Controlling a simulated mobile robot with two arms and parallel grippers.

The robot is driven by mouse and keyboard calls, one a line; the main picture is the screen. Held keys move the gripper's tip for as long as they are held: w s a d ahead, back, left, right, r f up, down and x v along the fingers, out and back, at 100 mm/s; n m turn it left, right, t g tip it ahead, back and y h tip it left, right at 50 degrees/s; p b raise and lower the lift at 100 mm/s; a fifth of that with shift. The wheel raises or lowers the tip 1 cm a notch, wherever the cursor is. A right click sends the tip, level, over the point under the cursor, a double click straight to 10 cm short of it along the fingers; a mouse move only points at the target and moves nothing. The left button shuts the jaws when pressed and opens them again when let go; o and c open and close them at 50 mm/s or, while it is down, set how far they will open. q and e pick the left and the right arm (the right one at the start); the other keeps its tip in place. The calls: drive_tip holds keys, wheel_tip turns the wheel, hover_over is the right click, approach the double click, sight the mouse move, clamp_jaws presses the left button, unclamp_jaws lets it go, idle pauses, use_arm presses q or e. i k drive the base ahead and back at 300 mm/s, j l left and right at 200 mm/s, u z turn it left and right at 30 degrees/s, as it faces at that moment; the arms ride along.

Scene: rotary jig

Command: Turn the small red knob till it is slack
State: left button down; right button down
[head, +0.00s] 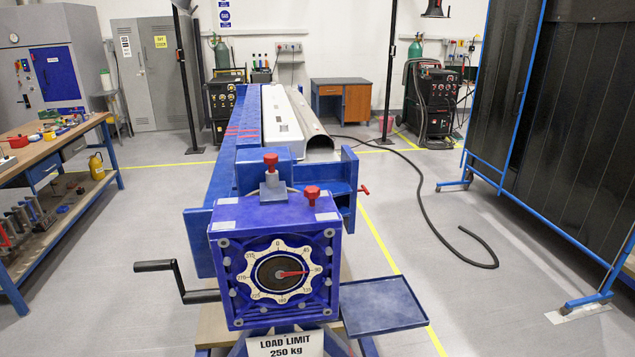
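A blue rotary jig (222,229) with a numbered dial (278,272) on its front face stands in the middle of the head view. A red star-shaped knob (312,193) sits on top of the housing at the right. Another red knob (270,160) stands on a grey post behind it, to the left. A small red T-shaped knob (364,190) sticks out from the right side bracket. I cannot tell from the picture how tight any of them is. The dial's red pointer points right, near 90. Neither of my grippers is in view.
A black crank handle (155,266) juts out left of the housing. A blue tray (382,305) sits low at the right. A load limit sign (285,344) hangs below. A workbench (47,150) is at left, dark screens at right, and a black cable (440,235) crosses the floor.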

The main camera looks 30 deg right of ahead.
sight(312, 193)
drive_tip(key=z, duration=1)
